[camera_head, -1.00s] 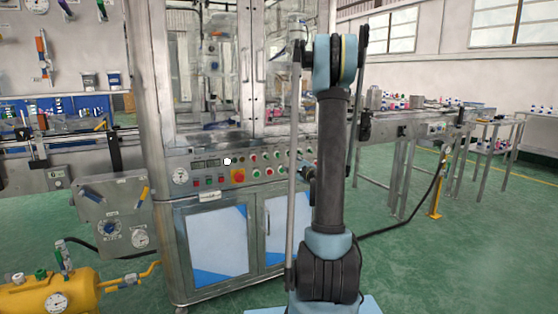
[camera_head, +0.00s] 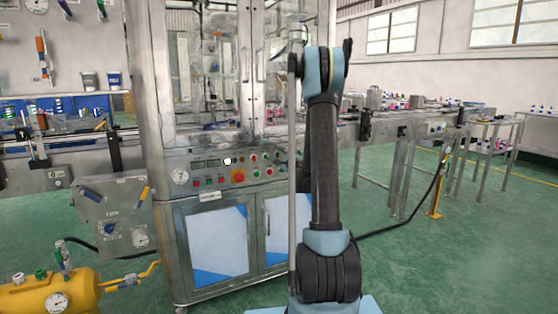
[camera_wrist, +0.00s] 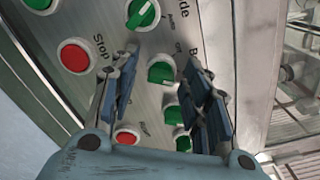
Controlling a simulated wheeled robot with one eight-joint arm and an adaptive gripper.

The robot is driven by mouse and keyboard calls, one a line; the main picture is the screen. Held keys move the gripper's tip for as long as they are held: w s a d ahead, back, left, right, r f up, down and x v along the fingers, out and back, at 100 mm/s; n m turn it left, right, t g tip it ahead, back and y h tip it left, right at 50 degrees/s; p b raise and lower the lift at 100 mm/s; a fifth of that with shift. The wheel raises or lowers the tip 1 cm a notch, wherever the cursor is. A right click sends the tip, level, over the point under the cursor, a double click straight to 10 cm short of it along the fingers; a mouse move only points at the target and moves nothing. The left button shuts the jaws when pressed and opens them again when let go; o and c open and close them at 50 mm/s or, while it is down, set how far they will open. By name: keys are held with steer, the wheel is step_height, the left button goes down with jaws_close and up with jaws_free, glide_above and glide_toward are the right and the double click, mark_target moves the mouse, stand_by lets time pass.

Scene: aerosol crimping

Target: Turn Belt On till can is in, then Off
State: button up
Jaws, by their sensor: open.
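The control panel (camera_head: 215,188) is on the front of the steel machine. In the wrist view the panel face (camera_wrist: 150,100) fills the middle, tilted. My gripper (camera_wrist: 162,62) is open, its two fingers apart in front of the panel. A green knob (camera_wrist: 161,71) shows between the fingers; contact cannot be told. Beside it is a label starting with "B", partly hidden by the right finger. Another green knob (camera_wrist: 142,13) is above, near "Auto". In the head view my arm hides the gripper. The belt conveyor (camera_head: 415,125) runs right of the machine. I cannot make out the task's can.
A red button (camera_wrist: 75,56) marked "Stop" and a lower red button (camera_wrist: 127,135) are close to the left finger. More green knobs (camera_wrist: 172,115) are near the right finger. A yellow tank (camera_head: 45,295) stands at lower left. The green floor (camera_head: 405,260) at right is clear.

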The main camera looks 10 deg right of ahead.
steer(key=shift+c, duration=0.3)
jaws_close()
steer(key=shift+s+n, duration=0.1)
steer(key=shift+n, duration=0.4)
steer(key=n, duration=0.2)
steer(key=shift+a+n, duration=0.1)
steer(key=shift+n, duration=0.3)
steer(key=n, duration=0.3)
steer(key=shift+s+n, duration=0.1)
steer(key=shift+n, duration=2.4)
steer(key=shift+w, duration=0.2)
